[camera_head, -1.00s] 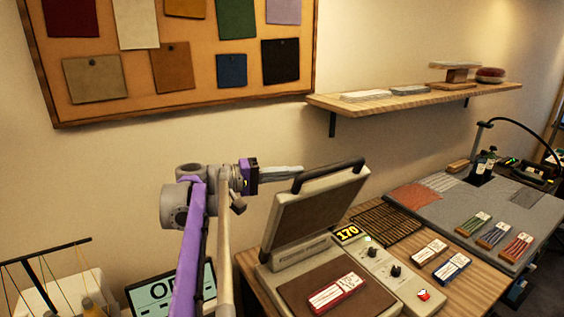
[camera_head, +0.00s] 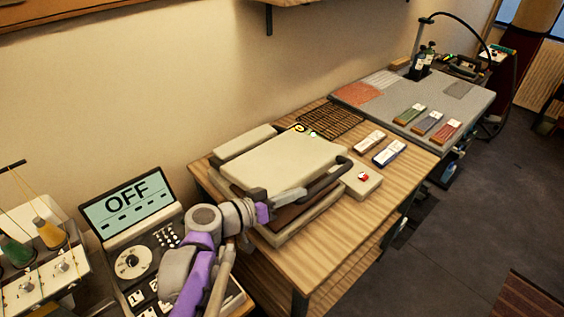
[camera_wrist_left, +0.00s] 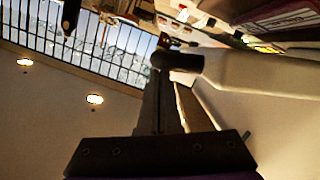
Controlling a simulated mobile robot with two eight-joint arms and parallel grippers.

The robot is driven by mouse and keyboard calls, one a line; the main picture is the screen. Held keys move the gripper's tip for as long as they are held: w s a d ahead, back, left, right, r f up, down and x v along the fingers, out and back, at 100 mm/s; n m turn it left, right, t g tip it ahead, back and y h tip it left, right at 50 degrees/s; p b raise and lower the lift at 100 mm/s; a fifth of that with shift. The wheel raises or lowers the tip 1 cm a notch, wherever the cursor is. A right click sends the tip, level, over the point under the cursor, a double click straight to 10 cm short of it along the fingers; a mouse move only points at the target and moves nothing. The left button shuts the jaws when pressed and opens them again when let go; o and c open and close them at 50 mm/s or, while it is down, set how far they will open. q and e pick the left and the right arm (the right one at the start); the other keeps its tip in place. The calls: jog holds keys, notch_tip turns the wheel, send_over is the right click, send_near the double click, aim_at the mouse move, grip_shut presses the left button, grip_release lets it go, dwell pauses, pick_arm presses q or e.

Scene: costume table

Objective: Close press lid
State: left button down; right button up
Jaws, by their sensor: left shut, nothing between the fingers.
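The press has a beige lid (camera_head: 285,160) with a black bar handle (camera_head: 333,176) at its front right. The lid lies low over the base (camera_head: 292,230), nearly flat. A strip of brown pad shows between them at the front, so I cannot tell whether it is fully down. My left gripper (camera_head: 302,193) is shut and empty, at the lid's front edge beside the handle. In the left wrist view, its dark fingers (camera_wrist_left: 160,95) point toward the handle (camera_wrist_left: 178,62) and lid (camera_wrist_left: 258,80). I cannot tell whether they touch. My right gripper is not in view.
A control box with an OFF screen (camera_head: 128,204) stands left of the press. A dark grid rack (camera_head: 330,120) and two small packets (camera_head: 389,153) lie right of it on the wooden table (camera_head: 400,185). A grey mat table (camera_head: 440,95) stands beyond.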

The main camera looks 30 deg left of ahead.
pick_arm(q)
notch_tip(320, 180, down, 10)
jog(key=d+m+b, duration=0.1)
jog(key=d+b, duration=0.1)
jog(key=b, duration=0.2)
jog(key=shift+s+f, duration=0.25)
jog(key=shift+s, duration=0.2)
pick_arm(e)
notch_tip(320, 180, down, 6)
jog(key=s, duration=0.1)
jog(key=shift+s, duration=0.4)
pick_arm(q)
jog(key=shift+d, duration=0.1)
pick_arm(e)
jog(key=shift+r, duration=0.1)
